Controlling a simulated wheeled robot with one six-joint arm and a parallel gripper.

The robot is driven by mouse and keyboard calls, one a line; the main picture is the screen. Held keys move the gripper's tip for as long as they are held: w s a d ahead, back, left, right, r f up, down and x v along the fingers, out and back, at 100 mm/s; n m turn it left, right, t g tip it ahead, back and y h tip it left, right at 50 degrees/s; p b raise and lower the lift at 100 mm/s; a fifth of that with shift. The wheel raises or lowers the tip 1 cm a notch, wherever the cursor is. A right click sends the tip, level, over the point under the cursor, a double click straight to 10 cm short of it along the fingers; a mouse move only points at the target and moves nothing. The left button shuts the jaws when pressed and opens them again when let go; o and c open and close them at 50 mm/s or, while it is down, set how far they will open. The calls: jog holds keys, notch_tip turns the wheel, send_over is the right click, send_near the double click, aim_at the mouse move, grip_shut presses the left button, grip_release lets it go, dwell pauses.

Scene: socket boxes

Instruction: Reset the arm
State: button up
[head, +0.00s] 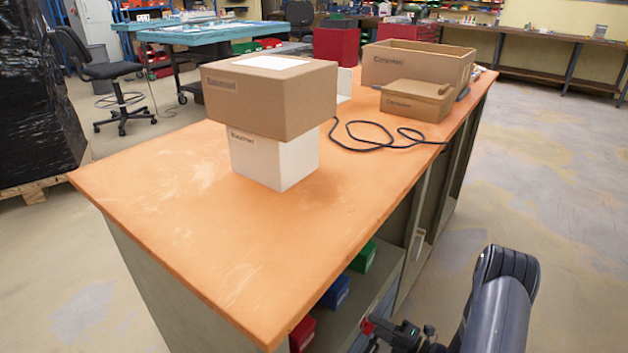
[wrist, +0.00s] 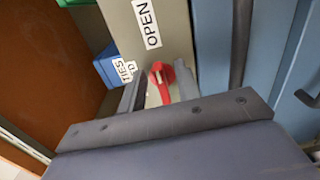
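My gripper (head: 385,328) is low at the bottom of the head view, beside the open side of the orange-topped workbench (head: 330,243). In the wrist view its two fingers (wrist: 158,92) stand apart with a gap between them. A brown carton (head: 270,100) sits on a white box (head: 270,160) on the workbench.
An open carton (head: 415,70), a smaller closed carton (head: 412,105) and a dark cable (head: 375,143) lie toward the bench's far end. Blue (head: 336,292) and green (head: 362,257) bins sit on the shelf below. The floor at right is clear.

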jog(key=n, duration=0.2)
jog(key=n+b, duration=0.1)
jog(key=n, duration=0.1)
jog(key=shift+s+r, duration=0.1)
jog(key=shift+r, duration=0.1)
jog(key=shift+r+n+b, duration=0.2)
jog(key=shift+n+b, duration=0.25)
jog(key=shift+n, duration=1.05)
jog(key=shift+s, duration=0.1)
